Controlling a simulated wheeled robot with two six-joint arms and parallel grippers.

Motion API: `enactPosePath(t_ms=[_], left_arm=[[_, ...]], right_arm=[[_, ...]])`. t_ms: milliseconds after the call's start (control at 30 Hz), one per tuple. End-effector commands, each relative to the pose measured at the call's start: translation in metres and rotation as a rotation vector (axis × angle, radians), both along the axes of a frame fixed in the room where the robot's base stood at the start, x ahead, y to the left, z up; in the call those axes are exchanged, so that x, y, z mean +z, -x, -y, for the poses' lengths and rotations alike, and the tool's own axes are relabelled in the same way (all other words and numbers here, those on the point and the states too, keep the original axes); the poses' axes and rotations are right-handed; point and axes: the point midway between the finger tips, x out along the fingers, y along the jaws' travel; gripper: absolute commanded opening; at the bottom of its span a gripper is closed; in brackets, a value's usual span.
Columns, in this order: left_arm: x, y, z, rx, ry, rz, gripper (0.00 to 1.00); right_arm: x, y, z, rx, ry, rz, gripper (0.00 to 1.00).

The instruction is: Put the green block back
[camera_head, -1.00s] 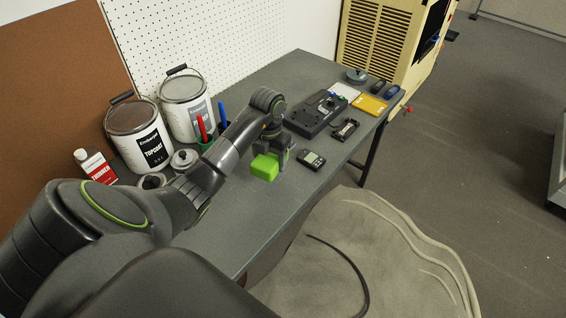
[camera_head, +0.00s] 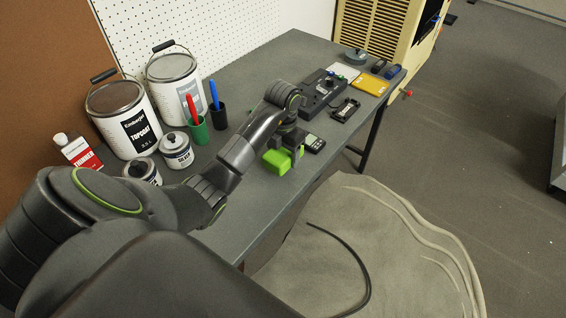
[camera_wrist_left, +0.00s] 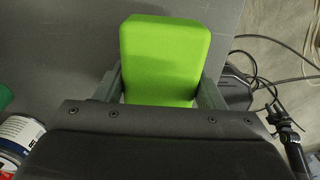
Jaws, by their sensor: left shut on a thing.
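The bright green block (camera_head: 277,161) is between the fingers of my left gripper (camera_head: 291,150), over the front part of the grey table (camera_head: 216,236). In the left wrist view the block (camera_wrist_left: 165,58) fills the space between the two fingers, and the gripper (camera_wrist_left: 163,88) is shut on it. I cannot tell whether the block touches the table or hangs just above it.
A black device (camera_head: 321,95), a battery holder (camera_head: 345,109) and a yellow case (camera_head: 372,85) lie farther back. Paint cans (camera_head: 126,120), small tins (camera_head: 176,150) and pen cups (camera_head: 198,131) stand left. Table is clear in front.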

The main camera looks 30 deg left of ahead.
Motion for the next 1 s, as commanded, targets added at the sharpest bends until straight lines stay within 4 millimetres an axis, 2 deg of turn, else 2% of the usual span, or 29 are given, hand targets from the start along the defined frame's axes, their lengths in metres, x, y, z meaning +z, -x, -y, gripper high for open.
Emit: enactPosePath(t_ms=[33, 167, 567, 600, 733, 1000], left_arm=[[-0.010, 0.001, 0.000, 0.001, 0.002, -0.004, 0.42], [-0.023, 0.000, 0.000, 0.001, 0.001, -0.001, 0.42], [-0.029, 0.000, 0.000, 0.001, 0.000, 0.000, 0.42], [-0.028, 0.000, 0.000, 0.001, -0.001, 0.000, 0.67], [-0.028, 0.000, 0.000, 0.001, 0.000, 0.000, 0.84], [-0.027, 0.000, 0.000, 0.001, 0.000, 0.000, 0.85]], right_arm=[[0.000, 0.000, 0.000, 0.000, 0.000, 0.000, 0.36], [0.001, 0.000, 0.000, 0.000, 0.000, 0.001, 0.36], [-0.003, -0.001, -0.005, -0.002, -0.006, 0.003, 0.36], [-0.002, -0.001, -0.005, -0.002, -0.006, 0.003, 0.36], [-0.002, -0.001, -0.006, -0.002, -0.007, 0.003, 0.36], [-0.001, -0.001, -0.005, -0.002, -0.006, 0.002, 0.36]])
